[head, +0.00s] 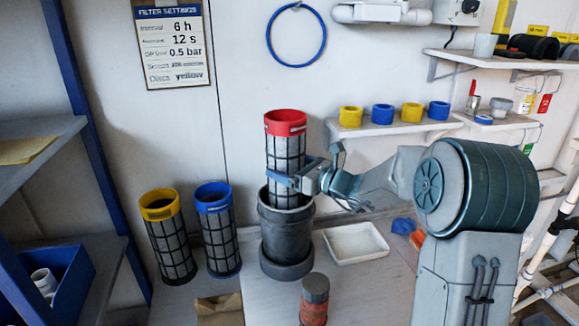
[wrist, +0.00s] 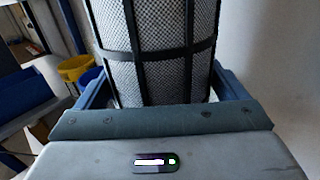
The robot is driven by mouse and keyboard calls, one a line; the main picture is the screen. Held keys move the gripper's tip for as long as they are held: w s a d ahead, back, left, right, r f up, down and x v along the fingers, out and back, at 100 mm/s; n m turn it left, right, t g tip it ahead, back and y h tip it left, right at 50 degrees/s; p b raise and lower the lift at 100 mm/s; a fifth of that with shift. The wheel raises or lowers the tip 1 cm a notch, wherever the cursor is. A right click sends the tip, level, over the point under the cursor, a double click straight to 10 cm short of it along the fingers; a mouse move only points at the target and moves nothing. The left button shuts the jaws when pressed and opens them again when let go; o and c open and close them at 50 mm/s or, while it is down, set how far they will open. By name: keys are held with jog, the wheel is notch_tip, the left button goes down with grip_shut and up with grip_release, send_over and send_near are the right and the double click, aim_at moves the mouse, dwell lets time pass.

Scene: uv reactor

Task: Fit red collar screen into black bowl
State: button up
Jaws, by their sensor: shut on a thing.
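The red collar screen (head: 285,123) is a grey mesh cylinder in a black cage with a red ring on top. It stands about upright over the black bowl (head: 287,235), its lower end hidden behind the bowl's rim. My gripper (head: 285,178) is shut around the screen's middle, just above the bowl. In the wrist view the screen's mesh (wrist: 155,60) fills the space between the fingers (wrist: 158,95). Whether the screen's lower end touches the bowl inside is hidden.
A yellow collar screen (head: 168,240) and a blue collar screen (head: 218,235) stand left of the bowl. A white tray (head: 356,243) lies to its right, and a dark-capped red canister (head: 314,300) stands in front. A shelf with yellow and blue rings (head: 382,114) is behind.

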jog(key=shift+f+b, duration=1.9)
jog(key=shift+f, duration=0.45)
jog(key=o, duration=0.9)
jog(key=b+v, duration=0.1)
jog(key=v, duration=1.3)
jog(key=shift+r, duration=0.1)
jog(key=shift+a, duration=0.1)
